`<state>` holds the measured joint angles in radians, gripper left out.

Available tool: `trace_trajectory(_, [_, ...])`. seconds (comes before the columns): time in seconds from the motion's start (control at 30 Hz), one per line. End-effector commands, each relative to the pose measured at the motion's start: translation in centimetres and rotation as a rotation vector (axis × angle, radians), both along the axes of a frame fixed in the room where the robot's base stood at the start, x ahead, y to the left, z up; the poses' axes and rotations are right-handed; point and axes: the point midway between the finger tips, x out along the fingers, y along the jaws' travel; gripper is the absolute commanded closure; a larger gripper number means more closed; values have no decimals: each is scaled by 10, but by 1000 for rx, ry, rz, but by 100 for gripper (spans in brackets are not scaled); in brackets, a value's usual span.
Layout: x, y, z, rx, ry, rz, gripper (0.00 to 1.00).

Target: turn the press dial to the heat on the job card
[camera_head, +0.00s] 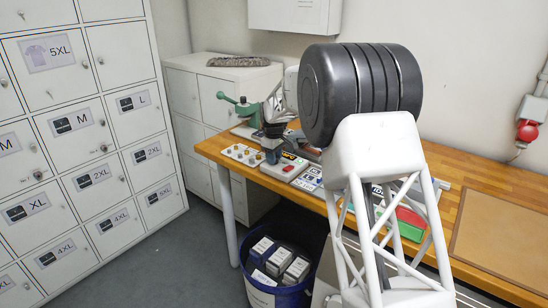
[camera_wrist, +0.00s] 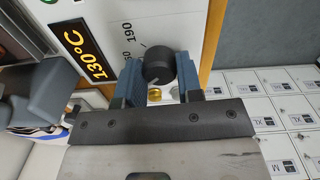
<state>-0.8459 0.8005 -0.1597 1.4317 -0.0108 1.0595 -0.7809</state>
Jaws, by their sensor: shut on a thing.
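The black press dial (camera_wrist: 157,66) with a pale pointer line sits between the two blue fingers of my gripper (camera_wrist: 159,73), which is shut on it. Printed scale figures beside it include 190; another is partly covered by the finger. The press display (camera_wrist: 86,53) on the same white panel reads 130°C in orange. In the camera_head view my gripper (camera_head: 272,147) is low over the press control box (camera_head: 284,167) and hides the dial. Printed cards (camera_head: 311,179) lie right of the box, their text too small to read.
A white board with brass-coloured parts (camera_head: 242,154) lies left of the control box on the wooden bench (camera_head: 466,177). A green-handled tool (camera_head: 242,106) stands behind it. A blue bin (camera_head: 275,292) of boxes is on the floor. Lockers (camera_head: 85,130) stand left.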

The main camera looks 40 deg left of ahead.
Motion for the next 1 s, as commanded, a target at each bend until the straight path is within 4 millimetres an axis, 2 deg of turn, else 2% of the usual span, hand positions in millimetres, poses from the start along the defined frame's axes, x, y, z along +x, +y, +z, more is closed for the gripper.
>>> trace_trajectory(0.7, [1, 0, 1, 0, 0, -545, 90])
trace_trajectory(1.0, [1, 0, 0, 0, 0, -671, 90])
